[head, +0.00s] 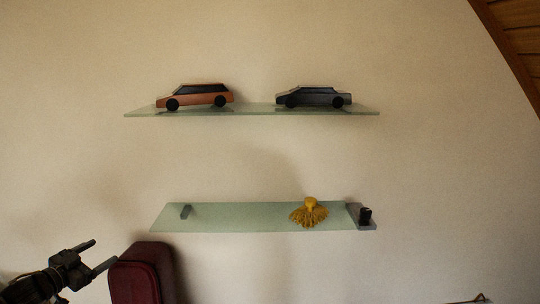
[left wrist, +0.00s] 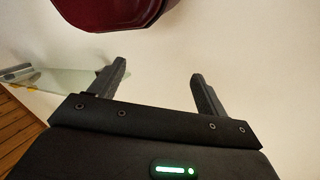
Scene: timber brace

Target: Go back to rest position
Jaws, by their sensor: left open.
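My left gripper (head: 98,257) is at the lower left of the head view, its two fingers apart and nothing between them. It is just left of a dark red rounded object (head: 140,274). In the left wrist view the open fingers of my left gripper (left wrist: 160,85) point toward the wall, and the dark red object (left wrist: 110,12) shows beyond them at the top. My right gripper is not seen in either view.
An upper glass shelf (head: 255,111) holds an orange toy car (head: 195,96) and a dark grey toy car (head: 314,97). Wood panelling (head: 515,45) is at the upper right.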

